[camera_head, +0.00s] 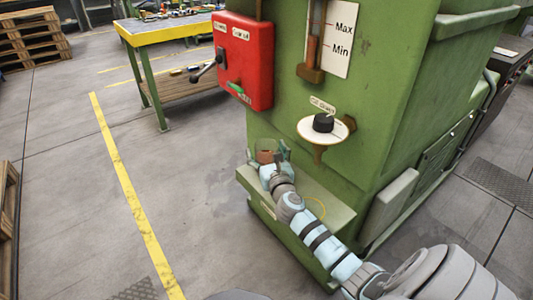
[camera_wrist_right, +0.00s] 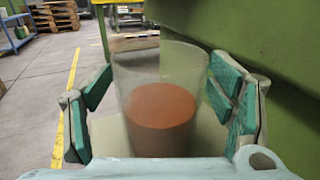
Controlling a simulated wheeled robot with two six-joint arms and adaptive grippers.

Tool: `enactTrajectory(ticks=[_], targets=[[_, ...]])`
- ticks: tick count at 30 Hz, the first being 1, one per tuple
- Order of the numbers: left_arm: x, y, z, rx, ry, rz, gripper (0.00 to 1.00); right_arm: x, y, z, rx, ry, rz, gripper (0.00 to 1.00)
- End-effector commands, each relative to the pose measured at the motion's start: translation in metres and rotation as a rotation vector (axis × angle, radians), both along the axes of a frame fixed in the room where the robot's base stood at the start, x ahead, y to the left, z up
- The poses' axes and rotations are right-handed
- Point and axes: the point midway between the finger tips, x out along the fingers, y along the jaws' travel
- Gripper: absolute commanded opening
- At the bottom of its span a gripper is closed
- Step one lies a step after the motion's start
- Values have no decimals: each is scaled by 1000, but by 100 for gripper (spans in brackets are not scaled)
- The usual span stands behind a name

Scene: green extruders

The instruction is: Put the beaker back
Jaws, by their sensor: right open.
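The beaker (camera_wrist_right: 160,118) is a clear cylinder with reddish-brown contents, upright between the green-padded fingers of my right gripper (camera_wrist_right: 158,105) in the right wrist view. The fingers are open around it. A gap shows on the left, while the right finger is close to its wall; I cannot tell if it touches. In the head view the beaker (camera_head: 265,156) is small, at the far left end of the machine's green ledge (camera_head: 335,207), with my right gripper (camera_head: 267,153) at it. My gripper hides its base. My left gripper is not in view.
The green machine wall (camera_head: 395,90) rises behind, with a red control box (camera_head: 243,60) and a black knob (camera_head: 323,122) jutting out above. Open floor (camera_head: 70,200) lies to the left.

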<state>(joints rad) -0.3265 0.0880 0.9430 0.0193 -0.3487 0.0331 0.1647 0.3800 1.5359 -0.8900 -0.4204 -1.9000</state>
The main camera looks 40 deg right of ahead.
Motion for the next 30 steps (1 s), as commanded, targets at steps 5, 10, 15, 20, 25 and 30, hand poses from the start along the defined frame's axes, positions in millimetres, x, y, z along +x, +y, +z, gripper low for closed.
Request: enactTrajectory(ticks=[5,10,15,20,25,30], targets=[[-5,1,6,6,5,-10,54,-14,6,3,-1,3,1,76],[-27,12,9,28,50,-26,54,-54,24,5,1,4,1,76],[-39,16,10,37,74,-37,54,-93,41,3,1,3,0,76],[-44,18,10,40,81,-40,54,-109,48,3,0,1,1,76],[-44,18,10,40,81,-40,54,-110,49,3,0,-1,0,76],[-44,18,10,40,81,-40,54,-110,48,3,0,0,0,76]])
